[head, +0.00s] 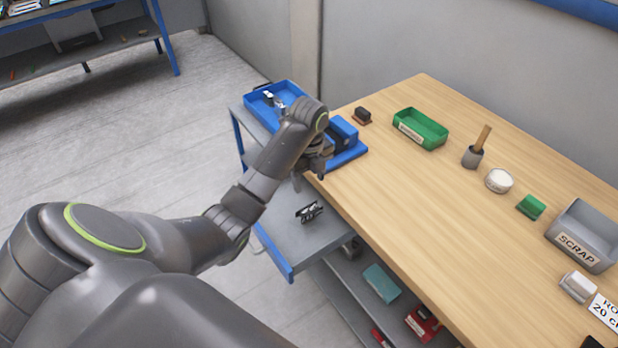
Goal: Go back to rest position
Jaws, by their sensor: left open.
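My left arm reaches in from the left across the picture. Its gripper (311,171) hangs over the gap between the grey cart and the table's left end, beside a blue fixture (344,135). The gripper is open, and I see nothing held in it; its fingertips are small and partly hidden by the wrist. My right gripper is not in view. A small black and silver part (309,212) lies on the grey cart top (290,240), below the gripper and apart from it.
A blue tray (262,107) stands on the cart's far end. The table's middle is clear.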

